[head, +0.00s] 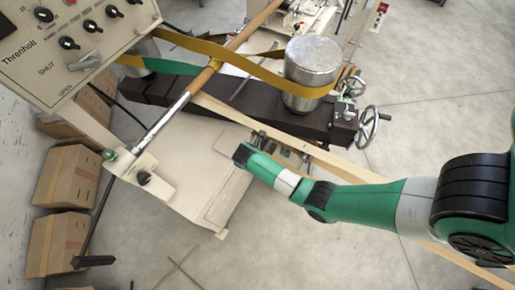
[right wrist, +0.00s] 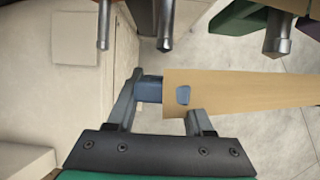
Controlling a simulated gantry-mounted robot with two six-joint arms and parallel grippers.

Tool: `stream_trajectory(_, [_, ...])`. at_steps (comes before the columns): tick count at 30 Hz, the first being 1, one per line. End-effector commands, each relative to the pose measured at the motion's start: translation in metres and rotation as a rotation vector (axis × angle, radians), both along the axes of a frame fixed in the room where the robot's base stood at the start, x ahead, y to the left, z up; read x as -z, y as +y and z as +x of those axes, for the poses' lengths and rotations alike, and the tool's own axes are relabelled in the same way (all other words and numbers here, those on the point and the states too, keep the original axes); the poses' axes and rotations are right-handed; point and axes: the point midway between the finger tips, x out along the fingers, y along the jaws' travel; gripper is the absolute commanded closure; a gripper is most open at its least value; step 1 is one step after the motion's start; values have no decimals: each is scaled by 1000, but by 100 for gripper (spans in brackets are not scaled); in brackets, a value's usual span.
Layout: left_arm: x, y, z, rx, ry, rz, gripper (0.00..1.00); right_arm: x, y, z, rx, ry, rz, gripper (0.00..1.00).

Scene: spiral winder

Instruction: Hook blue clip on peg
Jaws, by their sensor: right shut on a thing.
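The blue clip (right wrist: 149,88) sits between the fingers of my right gripper (right wrist: 162,98) in the right wrist view. A tan strip (right wrist: 250,90) runs from the clip to the right, and a small blue part shows through a slot in it. The strip covers part of the clip and the right finger. Three metal pegs, left (right wrist: 103,28), middle (right wrist: 165,28) and right (right wrist: 277,35), stand beyond the clip, apart from it. In the head view my right arm reaches to the machine's edge, and its fingers and the clip cannot be made out. My left gripper is out of view.
A cream machine base (head: 180,165) lies left of my right wrist. A dark beam (head: 225,100) carries a metal drum (head: 313,60) with a yellow band (head: 220,52) around it. Handwheels (head: 368,127) stand near the beam's right end. Cardboard boxes (head: 62,175) line the left.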

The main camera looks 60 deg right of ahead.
Motion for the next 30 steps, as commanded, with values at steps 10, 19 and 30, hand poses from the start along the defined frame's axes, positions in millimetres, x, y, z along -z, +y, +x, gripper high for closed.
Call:
stream_trajectory(10, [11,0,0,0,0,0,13,4,-25,-2,2,-1,0,100])
stream_trajectory(19, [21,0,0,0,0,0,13,5,-46,-4,3,-1,0,100])
stream_trajectory(30, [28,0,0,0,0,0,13,8,-68,-5,1,0,-1,100])
